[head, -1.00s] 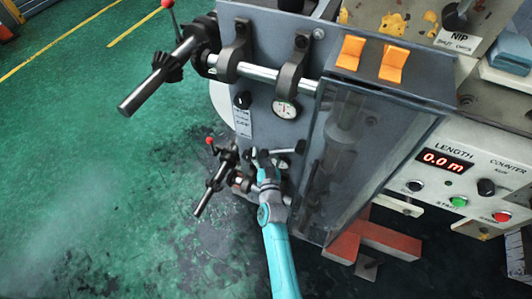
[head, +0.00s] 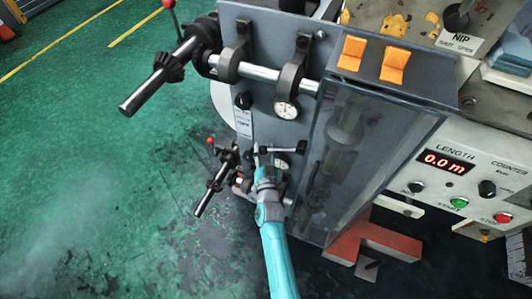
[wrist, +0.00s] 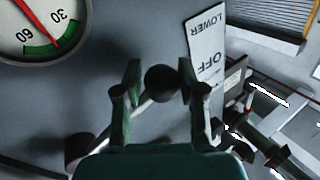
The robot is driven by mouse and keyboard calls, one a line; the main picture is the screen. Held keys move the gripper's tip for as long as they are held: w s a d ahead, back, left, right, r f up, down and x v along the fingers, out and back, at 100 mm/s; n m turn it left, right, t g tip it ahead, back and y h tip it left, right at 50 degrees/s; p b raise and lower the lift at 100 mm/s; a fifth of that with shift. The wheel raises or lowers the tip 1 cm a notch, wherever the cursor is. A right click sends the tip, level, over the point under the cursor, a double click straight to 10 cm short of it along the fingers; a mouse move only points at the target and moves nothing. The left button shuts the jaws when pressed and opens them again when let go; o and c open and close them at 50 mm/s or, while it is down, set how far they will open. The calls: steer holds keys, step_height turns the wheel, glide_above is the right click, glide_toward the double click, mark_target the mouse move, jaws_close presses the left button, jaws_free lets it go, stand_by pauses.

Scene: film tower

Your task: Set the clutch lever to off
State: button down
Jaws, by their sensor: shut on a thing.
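The clutch lever (wrist: 129,112) is a pale rod with a dark ball knob (wrist: 161,83), on the grey machine panel. Its dark hub is at the lower left of the wrist view. In the head view the rod (head: 283,149) runs from the hub on the right to my gripper (head: 257,156). In the wrist view the fingers of my gripper (wrist: 160,78) stand on both sides of the knob, shut on it. A white label (wrist: 206,50) reading "LOWER" and "OFF" shows upside down beside the right finger.
A round gauge (wrist: 42,22) is close to the lever. A shaft with a red-knobbed handle (head: 210,141) sticks out left of my gripper. A clear-sided guard (head: 345,170) stands on the right. The green floor (head: 80,180) at left is open.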

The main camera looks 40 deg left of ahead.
steer(key=r+m, duration=0.1)
steer(key=a+r+m+t, duration=0.1)
steer(key=r, duration=0.1)
steer(key=shift+r+m+t, duration=0.6)
steer(key=shift+r+m, duration=0.6)
steer(key=shift+r, duration=0.05)
steer(key=c, duration=0.7)
jaws_free()
steer(key=shift+w, duration=0.1)
steer(key=shift+o, duration=0.3)
steer(key=shift+f, duration=0.1)
